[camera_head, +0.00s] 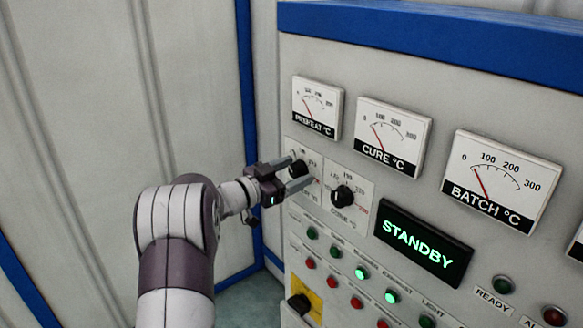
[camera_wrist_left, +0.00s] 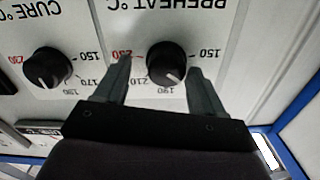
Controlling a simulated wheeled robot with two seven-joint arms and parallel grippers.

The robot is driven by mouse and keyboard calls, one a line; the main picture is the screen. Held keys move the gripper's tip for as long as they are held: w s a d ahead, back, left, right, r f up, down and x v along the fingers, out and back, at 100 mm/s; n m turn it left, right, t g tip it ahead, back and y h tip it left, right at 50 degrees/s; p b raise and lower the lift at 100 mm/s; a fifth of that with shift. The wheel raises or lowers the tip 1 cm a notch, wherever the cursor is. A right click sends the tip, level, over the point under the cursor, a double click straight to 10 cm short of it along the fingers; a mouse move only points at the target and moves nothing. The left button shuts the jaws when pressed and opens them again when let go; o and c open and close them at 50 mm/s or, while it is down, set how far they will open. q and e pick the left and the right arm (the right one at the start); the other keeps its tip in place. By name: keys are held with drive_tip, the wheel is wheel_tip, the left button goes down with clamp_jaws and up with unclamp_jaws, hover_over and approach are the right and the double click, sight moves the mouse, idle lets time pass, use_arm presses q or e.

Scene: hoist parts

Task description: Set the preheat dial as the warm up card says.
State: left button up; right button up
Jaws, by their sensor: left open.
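The preheat dial (camera_head: 298,168) is a round black knob on the control panel. It also shows in the left wrist view (camera_wrist_left: 167,60), which sees the panel upside down. Its white mark points to the lower right there, towards the scale between 190 and 150; the exact value is partly hidden by a finger. My left gripper (camera_head: 303,172) is open, with one finger on each side of the dial; I cannot tell whether they touch it. The left gripper's fingers also show in the wrist view (camera_wrist_left: 159,72). No warm up card is readable in view. My right gripper is out of view.
The cure dial (camera_head: 342,194) sits close beside the preheat dial. Above are the preheat meter (camera_head: 317,103), cure meter (camera_head: 393,133) and batch meter (camera_head: 500,175). A display (camera_head: 423,243) reads STANDBY. Several small buttons and lamps lie below, with a black knob (camera_head: 298,304) on yellow.

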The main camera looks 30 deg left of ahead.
use_arm(q)
drive_tip(key=shift+w+a+f, duration=0.2)
drive_tip(key=shift+a, duration=0.05)
drive_tip(key=shift+w+a+f, duration=0.1)
drive_tip(key=shift+w+a, duration=0.05)
drive_tip(key=shift+w, duration=0.05)
drive_tip(key=c, duration=0.9)
drive_tip(key=shift+d, duration=0.2)
drive_tip(key=shift+c, duration=0.2)
drive_tip(key=shift+a+m+b, duration=0.1)
drive_tip(key=shift+m+b, duration=0.3)
drive_tip(key=shift+b, duration=0.45)
drive_tip(key=m+b, duration=0.6)
drive_tip(key=b, duration=0.2)
drive_tip(key=shift+b, duration=0.35)
drive_tip(key=shift+m+b, duration=1.4)
drive_tip(key=shift+m, duration=0.2)
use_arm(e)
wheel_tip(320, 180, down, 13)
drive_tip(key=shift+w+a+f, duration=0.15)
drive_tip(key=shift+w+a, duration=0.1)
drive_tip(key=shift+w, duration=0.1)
